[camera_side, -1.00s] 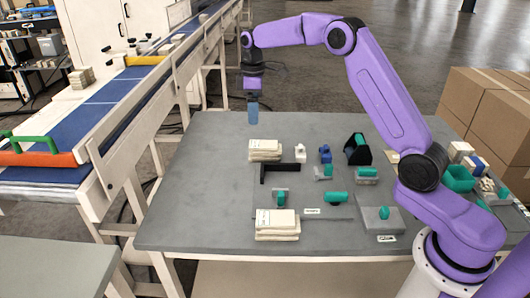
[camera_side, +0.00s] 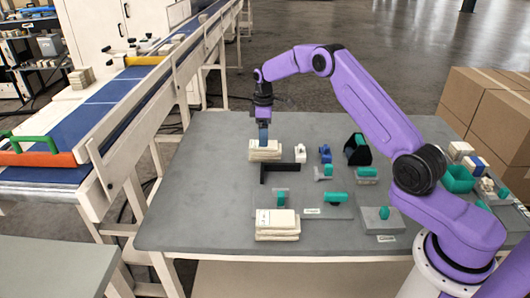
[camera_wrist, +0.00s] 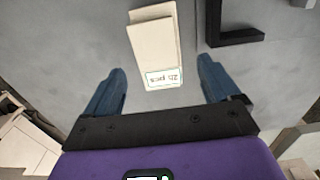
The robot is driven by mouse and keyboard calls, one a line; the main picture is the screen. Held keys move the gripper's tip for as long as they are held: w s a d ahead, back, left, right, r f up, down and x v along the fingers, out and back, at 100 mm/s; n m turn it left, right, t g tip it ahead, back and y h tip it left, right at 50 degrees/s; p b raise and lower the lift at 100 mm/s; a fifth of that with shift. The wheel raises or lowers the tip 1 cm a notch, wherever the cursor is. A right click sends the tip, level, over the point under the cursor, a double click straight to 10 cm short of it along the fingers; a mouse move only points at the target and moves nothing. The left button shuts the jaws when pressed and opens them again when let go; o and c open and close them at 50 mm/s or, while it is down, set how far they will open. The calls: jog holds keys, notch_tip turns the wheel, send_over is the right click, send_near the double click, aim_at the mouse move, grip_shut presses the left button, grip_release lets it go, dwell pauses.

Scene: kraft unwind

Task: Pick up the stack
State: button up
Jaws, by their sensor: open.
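A cream stack (camera_side: 265,154) of flat pieces lies near the back left of the grey table, beside a black angle bracket. In the wrist view the stack (camera_wrist: 154,40) lies ahead of my fingers, with a white label reading "25 pcs" on its near end. A second, similar cream stack (camera_side: 277,229) lies nearer the table's front edge. My gripper (camera_side: 264,144) is just above or behind the first stack; the side view does not settle the gap. In the wrist view my gripper (camera_wrist: 162,88) has its two blue fingers wide apart with nothing between them.
The black angle bracket (camera_side: 279,170) stands close right of the first stack. Several small teal-handled tools, a blue part (camera_side: 325,154) and a black holder (camera_side: 357,150) lie further right. A conveyor (camera_side: 120,95) runs along the left. The table's left front is bare.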

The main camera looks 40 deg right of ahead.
aim_at(265, 149)
jog(key=shift+s+d+f, duration=0.1)
jog(key=shift+f, duration=3.55)
jog(key=c, duration=1.1)
